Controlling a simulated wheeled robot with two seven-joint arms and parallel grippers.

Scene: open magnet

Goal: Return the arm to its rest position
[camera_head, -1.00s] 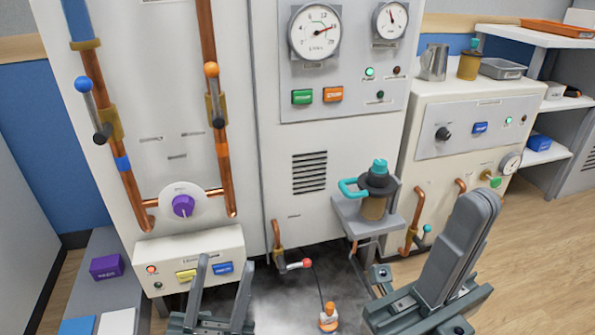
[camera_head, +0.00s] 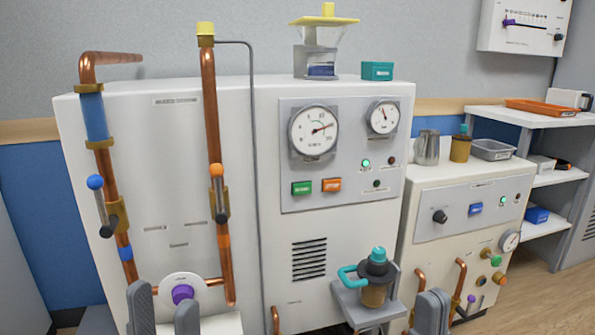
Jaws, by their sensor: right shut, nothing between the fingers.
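My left gripper (camera_head: 164,310) shows at the bottom left, with its two grey fingers upright and apart. It looks empty, in front of the purple knob (camera_head: 182,293) on its white round plate; whether it touches anything there I cannot tell. My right gripper (camera_head: 432,312) shows at the bottom, right of the small shelf, with its fingers together and nothing between them. The lower parts of both grippers and both arms are cut off by the bottom edge.
The large white cabinet (camera_head: 180,190) stands ahead, with copper pipes and gauges. A small shelf (camera_head: 362,312) juts from its front, carrying a teal-handled vessel (camera_head: 375,290). A lower white cabinet (camera_head: 420,250) stands right. Floor shows at the far right.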

